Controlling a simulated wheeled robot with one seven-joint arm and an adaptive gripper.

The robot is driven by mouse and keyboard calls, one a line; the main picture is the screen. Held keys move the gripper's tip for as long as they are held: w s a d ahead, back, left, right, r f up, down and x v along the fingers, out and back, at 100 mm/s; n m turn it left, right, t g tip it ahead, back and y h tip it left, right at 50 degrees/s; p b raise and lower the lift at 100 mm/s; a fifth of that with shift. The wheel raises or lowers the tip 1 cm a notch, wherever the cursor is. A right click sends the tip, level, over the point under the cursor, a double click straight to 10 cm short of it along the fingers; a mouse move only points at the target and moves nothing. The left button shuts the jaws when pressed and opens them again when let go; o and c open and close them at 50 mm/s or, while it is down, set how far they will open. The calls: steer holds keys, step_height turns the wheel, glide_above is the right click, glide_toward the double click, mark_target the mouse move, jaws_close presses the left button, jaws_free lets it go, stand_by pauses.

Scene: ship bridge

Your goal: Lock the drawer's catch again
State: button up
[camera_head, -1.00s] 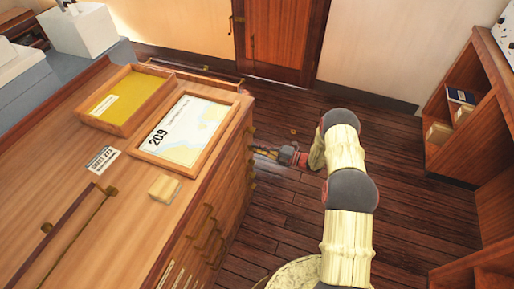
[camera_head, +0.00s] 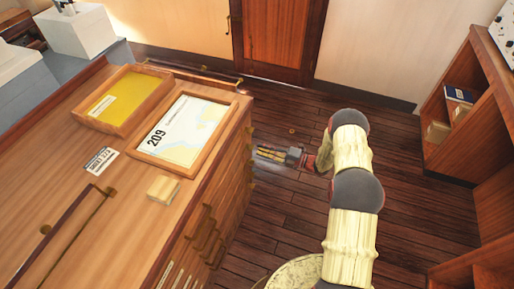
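The wooden chest (camera_head: 140,215) stands at the left, with several drawers with dark brass handles (camera_head: 203,230) on its right-hand face. Small brass fittings show near the far end of that face, but I cannot tell which is the catch. My gripper (camera_head: 259,153) is beside the far end of the drawer face, its fingers pointing left toward it. It is small in view, and I cannot tell whether it touches the chest or whether the fingers are apart. The drawers look closed from this angle.
On the chest top lie a framed chart marked 209 (camera_head: 150,147), a tray with a yellow sheet (camera_head: 152,84), a label card (camera_head: 101,161) and a wooden block (camera_head: 163,189). A shelf (camera_head: 488,130) stands at the right. Dark plank floor (camera_head: 400,215) is clear between. A door (camera_head: 280,40) is behind.

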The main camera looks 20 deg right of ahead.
steer(key=v, duration=0.8)
stand_by(0.4)
